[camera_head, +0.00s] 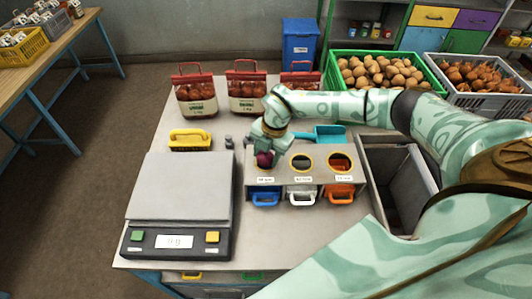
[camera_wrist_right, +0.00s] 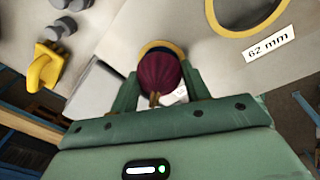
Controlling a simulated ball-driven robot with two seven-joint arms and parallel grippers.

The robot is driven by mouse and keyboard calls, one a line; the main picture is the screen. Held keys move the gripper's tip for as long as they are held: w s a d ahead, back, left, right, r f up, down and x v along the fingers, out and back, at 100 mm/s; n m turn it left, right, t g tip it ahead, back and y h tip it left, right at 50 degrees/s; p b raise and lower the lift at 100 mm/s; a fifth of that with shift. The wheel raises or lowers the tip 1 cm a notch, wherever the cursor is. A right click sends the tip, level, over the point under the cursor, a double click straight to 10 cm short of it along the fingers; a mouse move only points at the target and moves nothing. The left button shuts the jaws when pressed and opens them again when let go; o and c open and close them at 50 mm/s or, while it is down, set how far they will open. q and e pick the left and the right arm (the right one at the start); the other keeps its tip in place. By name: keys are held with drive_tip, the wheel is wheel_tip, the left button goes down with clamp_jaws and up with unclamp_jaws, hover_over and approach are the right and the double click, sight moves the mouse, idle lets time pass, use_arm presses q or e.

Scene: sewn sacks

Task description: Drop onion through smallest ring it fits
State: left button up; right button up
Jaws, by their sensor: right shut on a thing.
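A dark purple-red onion (camera_head: 264,160) is between the jaws of my right gripper (camera_head: 266,154), over the left end of the grey ring board (camera_head: 320,166). In the right wrist view the onion (camera_wrist_right: 160,74) sits between the green fingers of the gripper (camera_wrist_right: 160,82). A yellow-rimmed ring (camera_wrist_right: 156,45) shows partly behind it; I cannot tell whether the onion touches it. The board's middle ring (camera_head: 301,152) and right ring (camera_head: 340,153) are uncovered. In the wrist view, a neighbouring ring (camera_wrist_right: 211,14) is labelled 62 mm. My left gripper is not in view.
Blue (camera_head: 265,199), white (camera_head: 302,196) and orange (camera_head: 340,193) bins sit under the board. A scale (camera_head: 184,185) is at left, with a yellow-handled item (camera_head: 190,139) behind it. Red-topped onion bags (camera_head: 246,92) stand at the back. A grey bin (camera_head: 428,168) is at right.

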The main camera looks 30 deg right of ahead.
drive_tip(key=shift+f, duration=0.15)
drive_tip(key=o, duration=1.1)
drive_tip(key=shift+c, duration=0.2)
wheel_tip(320, 180, up, 16)
drive_tip(key=s+d, duration=0.1)
drive_tip(key=d, duration=0.1)
drive_tip(key=shift+s+d, duration=0.15)
drive_tip(key=shift+d, duration=0.1)
